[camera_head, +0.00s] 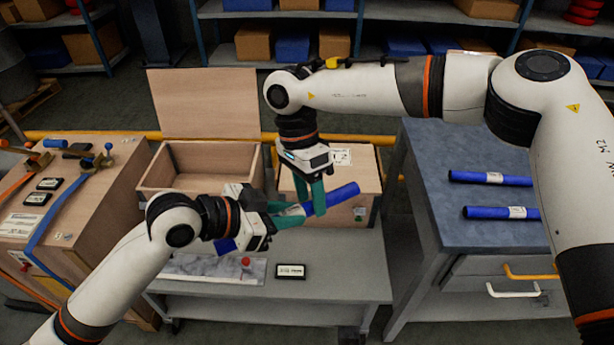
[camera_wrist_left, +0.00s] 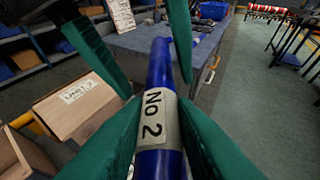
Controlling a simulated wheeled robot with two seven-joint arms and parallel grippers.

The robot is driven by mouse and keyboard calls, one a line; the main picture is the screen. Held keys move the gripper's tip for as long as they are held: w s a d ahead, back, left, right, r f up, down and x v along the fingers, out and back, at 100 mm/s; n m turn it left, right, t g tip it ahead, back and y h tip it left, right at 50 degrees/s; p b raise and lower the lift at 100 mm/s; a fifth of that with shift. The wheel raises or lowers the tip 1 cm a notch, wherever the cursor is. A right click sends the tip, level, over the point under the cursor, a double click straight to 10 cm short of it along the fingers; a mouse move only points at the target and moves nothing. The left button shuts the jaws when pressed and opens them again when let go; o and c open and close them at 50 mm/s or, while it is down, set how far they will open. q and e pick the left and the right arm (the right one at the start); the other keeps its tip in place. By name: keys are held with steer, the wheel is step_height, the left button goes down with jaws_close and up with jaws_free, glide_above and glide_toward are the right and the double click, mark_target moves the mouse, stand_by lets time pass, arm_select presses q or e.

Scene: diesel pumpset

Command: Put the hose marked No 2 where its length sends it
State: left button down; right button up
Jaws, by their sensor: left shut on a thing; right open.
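The blue hose (camera_head: 343,194) has a white band reading "No 2" in the left wrist view (camera_wrist_left: 155,120). My left gripper (camera_head: 290,212) is shut on it at the band and holds it tilted above the cart, its far end up to the right. My right gripper (camera_head: 318,195) is open, its fingers pointing down close to the hose; contact is unclear. An open wooden box (camera_head: 155,187) with its lid raised stands behind on the left. A closed wooden box (camera_head: 366,178) stands on the right; its label reads "UNIT 2" in the left wrist view (camera_wrist_left: 78,92).
Two blue hoses with white bands (camera_head: 490,178) lie on the grey bench (camera_head: 440,150) at right. A pale plate with a red knob (camera_head: 205,266) and a small black-framed sign (camera_head: 290,271) are on the cart (camera_head: 340,270). A wooden panel with valves (camera_head: 80,200) stands at left.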

steer(key=shift+f, duration=0.1)
steer(key=shift+c, duration=0.5)
steer(key=c, duration=0.9)
arm_select(q)
steer(key=c, duration=1.1)
jaws_free()
arm_select(e)
jaws_close()
